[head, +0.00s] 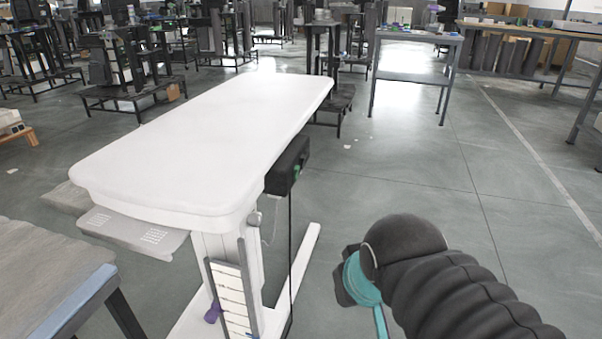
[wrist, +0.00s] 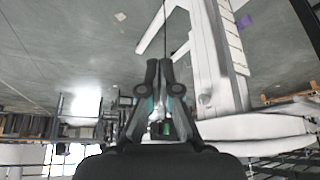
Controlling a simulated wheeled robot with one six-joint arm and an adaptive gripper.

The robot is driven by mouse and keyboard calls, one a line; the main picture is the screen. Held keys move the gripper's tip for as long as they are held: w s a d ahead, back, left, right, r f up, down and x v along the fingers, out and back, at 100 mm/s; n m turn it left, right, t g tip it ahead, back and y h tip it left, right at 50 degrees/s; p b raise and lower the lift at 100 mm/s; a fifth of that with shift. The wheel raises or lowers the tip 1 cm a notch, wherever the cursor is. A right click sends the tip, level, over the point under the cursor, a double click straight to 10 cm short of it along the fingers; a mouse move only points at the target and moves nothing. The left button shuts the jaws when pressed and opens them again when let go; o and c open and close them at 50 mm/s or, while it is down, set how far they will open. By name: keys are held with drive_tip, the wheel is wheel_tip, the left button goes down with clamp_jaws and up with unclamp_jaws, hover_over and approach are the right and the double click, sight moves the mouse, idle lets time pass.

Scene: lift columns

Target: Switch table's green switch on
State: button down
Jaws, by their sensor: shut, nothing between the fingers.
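The white table (head: 200,135) stands left of centre in the head view on a white lift column. A black switch box (head: 283,172) hangs under its right edge, with a small green switch (head: 297,171) on it. A thin cable drops from the box. In the wrist view, which is upside down, the table (wrist: 255,127) is at the right. My gripper (wrist: 159,63) is shut and empty there and hides most of the box area; a green patch (wrist: 166,129) shows between its finger linkages. In the head view my arm is at the lower right, apart from the box.
A grey-topped table (head: 45,270) stands at the lower left. A grey side table (head: 415,75) and a wooden workbench (head: 530,32) are farther back. The floor (head: 400,170) right of the white table is clear. A white foot (head: 305,255) extends from its column.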

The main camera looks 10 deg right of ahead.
drive_tip(key=w+d+f+m+g+y+b, duration=0.1)
drive_tip(key=w+d+m+g+y+b, duration=0.2)
drive_tip(key=w+d+m, duration=1.3)
drive_tip(key=w+a+r+m+t+y, duration=0.2)
drive_tip(key=w+r+m+y, duration=0.4)
drive_tip(key=r, duration=0.5)
drive_tip(key=w+a+m, duration=0.1)
drive_tip(key=w+m, duration=0.1)
drive_tip(key=w, duration=0.1)
drive_tip(key=shift+a+r+t, duration=0.15)
drive_tip(key=shift+t, duration=0.15)
drive_tip(key=shift+w, duration=0.1)
